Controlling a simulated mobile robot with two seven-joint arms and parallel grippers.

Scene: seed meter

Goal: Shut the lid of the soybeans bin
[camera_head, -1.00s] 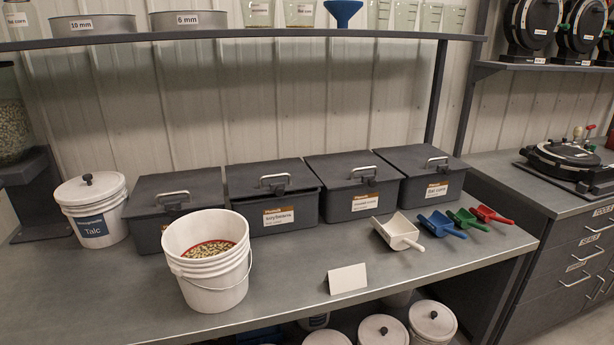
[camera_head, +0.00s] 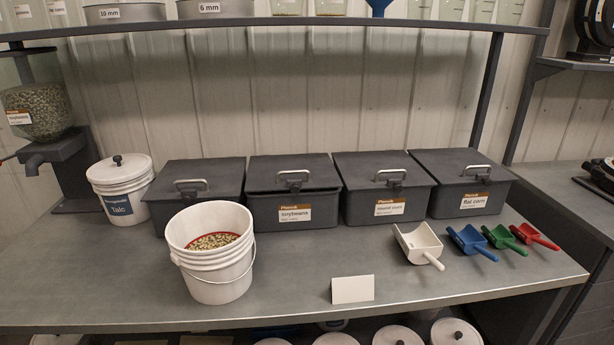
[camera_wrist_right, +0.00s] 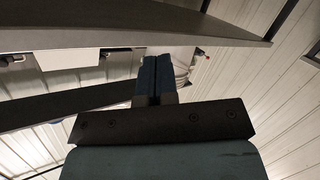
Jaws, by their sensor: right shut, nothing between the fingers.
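The soybeans bin (camera_head: 296,212) is a dark grey box with a labelled front, second from the left in the row of bins on the bench. Its lid (camera_head: 292,172) with a metal handle lies over the top; a narrow dark gap shows along its front edge, so it looks slightly raised. My right gripper (camera_wrist_right: 152,62) shows in the right wrist view, its two fingers together and empty, well away from the bin. My left gripper is in neither view.
A white bucket (camera_head: 216,277) of seeds stands in front of the bins at left. A talc bucket (camera_head: 120,185), other bins, a white scoop (camera_head: 416,240), coloured scoops and a blank card (camera_head: 352,289) share the bench (camera_head: 300,305). A shelf (camera_head: 260,24) runs above.

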